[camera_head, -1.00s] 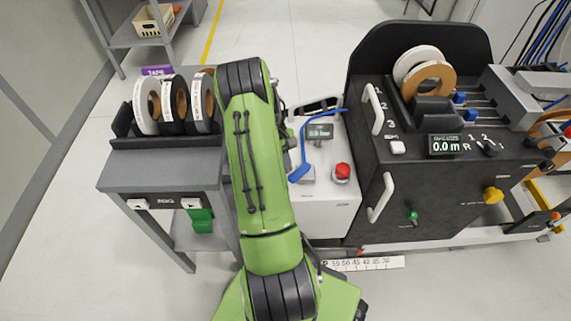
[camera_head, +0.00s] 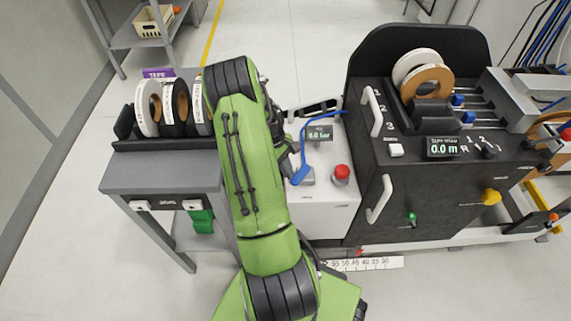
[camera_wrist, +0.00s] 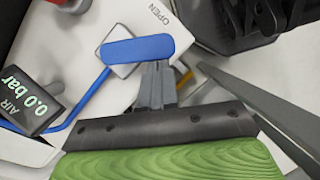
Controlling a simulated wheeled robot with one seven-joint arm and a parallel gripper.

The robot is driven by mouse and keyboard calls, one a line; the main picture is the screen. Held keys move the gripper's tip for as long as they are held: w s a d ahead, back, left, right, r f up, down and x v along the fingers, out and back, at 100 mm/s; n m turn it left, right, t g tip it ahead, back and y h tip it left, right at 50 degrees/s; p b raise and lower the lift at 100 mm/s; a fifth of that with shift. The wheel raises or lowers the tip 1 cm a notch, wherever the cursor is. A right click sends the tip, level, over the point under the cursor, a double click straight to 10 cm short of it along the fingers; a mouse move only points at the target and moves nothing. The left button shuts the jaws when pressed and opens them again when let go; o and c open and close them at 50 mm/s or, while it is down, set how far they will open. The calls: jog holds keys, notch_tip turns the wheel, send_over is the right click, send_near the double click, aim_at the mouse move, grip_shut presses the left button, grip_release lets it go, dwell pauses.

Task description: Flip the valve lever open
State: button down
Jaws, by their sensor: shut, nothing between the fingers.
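The blue valve lever (camera_wrist: 138,48) lies across a grey square valve block, close to the printed word OPEN (camera_wrist: 158,13) in the wrist view. In the head view the blue lever (camera_head: 299,175) shows on the white cabinet, just right of my green arm. My gripper (camera_wrist: 158,68) is shut and empty. Its fingertips are at the lower edge of the lever, right of the lever's middle; I cannot tell whether they touch it. The air display (camera_wrist: 32,100) reads 0.0 bar. My arm hides most of the gripper in the head view.
A red button (camera_head: 342,172) stands right of the lever on the white cabinet (camera_head: 330,210). A blue hose (camera_head: 304,138) runs by the display. The black banding machine (camera_head: 430,195) is to the right, and a rack of tape rolls (camera_head: 148,108) is to the left.

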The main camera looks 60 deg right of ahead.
aim_at(298, 182)
jog(key=shift+s+a+r+n+h+p, duration=0.1)
jog(key=shift+s+a+n+h+p, duration=0.15)
jog(key=shift+n, duration=0.35)
jog(key=shift+s+a+r+n+h+p, duration=0.15)
jog(key=shift+s+a+n+p, duration=0.15)
jog(key=shift+n, duration=0.3)
jog(key=n, duration=0.1)
jog(key=s+n+h+p, duration=0.1)
jog(key=n, duration=0.1)
jog(key=shift+s+a+f, duration=0.15)
jog(key=shift+s+a, duration=0.1)
jog(key=shift+s, duration=0.45)
jog(key=shift+s+f, duration=0.1)
jog(key=shift+a, duration=0.1)
jog(key=w+a+r+p, duration=0.3)
jog(key=w+r+p, duration=0.1)
jog(key=w+r, duration=0.3)
notch_tip(298, 182, up, 2)
jog(key=shift+a+r, duration=0.15)
jog(key=shift+r, duration=0.05)
